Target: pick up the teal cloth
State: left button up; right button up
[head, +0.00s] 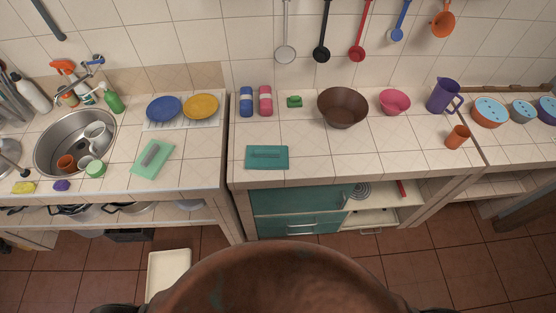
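A flat teal rectangle (283,161) lies on the tiled counter, near its front edge, left of the middle of the head view. It matches the teal cloth in colour, but I cannot tell its material; a darker strip shows on its upper part. Nothing touches it from above. Neither of my grippers can be made out in the head view.
A large brown rounded form (290,270) fills the bottom middle, with dark parts at both sides. Blue (246,102) and pink (265,101) containers and a brown bowl (343,108) stand behind the teal rectangle. A gap separates this counter from the sink counter (195,170).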

aim_at(258, 158)
jog(key=z, duration=1.4)
jog(key=i, duration=0.75)
jog(key=u, duration=2.45)
